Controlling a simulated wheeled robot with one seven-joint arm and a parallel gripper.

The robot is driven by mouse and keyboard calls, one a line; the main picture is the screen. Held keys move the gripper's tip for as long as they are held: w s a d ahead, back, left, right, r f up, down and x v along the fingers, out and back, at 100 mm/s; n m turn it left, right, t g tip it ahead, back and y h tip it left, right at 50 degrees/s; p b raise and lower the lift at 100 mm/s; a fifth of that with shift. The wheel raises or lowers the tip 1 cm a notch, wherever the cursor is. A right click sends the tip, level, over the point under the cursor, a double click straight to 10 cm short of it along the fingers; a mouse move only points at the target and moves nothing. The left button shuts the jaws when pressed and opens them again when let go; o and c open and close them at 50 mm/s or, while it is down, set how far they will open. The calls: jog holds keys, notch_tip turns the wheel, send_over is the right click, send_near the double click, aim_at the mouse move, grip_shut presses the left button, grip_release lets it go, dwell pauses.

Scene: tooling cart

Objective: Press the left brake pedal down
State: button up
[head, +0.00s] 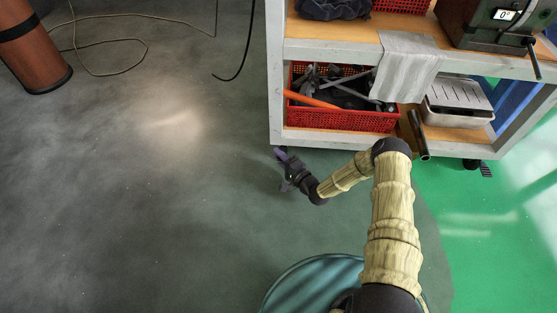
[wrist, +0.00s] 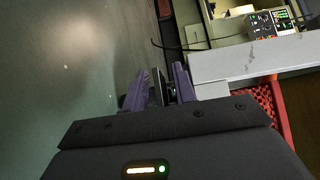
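The cart (head: 277,80) stands at the upper right in the head view, and my gripper (head: 281,156) is low at its front left corner. The left brake pedal cannot be made out in the head view; my gripper covers that spot. In the wrist view the two purple fingers stand apart beside the cart's pale corner. A dark narrow piece (wrist: 158,88) shows between them, probably part of the left pedal or caster. Whether a finger touches it I cannot tell. A dark ribbed right pedal (head: 486,171) shows under the cart's right side.
The lower shelf holds a red basket (head: 340,119) of tools and a metal tray (head: 457,105). A dark tube (head: 419,134) juts out from the shelf. A brown cylinder (head: 35,55) and cables lie at upper left.

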jog(key=shift+w+a, duration=0.25)
jog(key=shift+w, duration=0.05)
grip_shut()
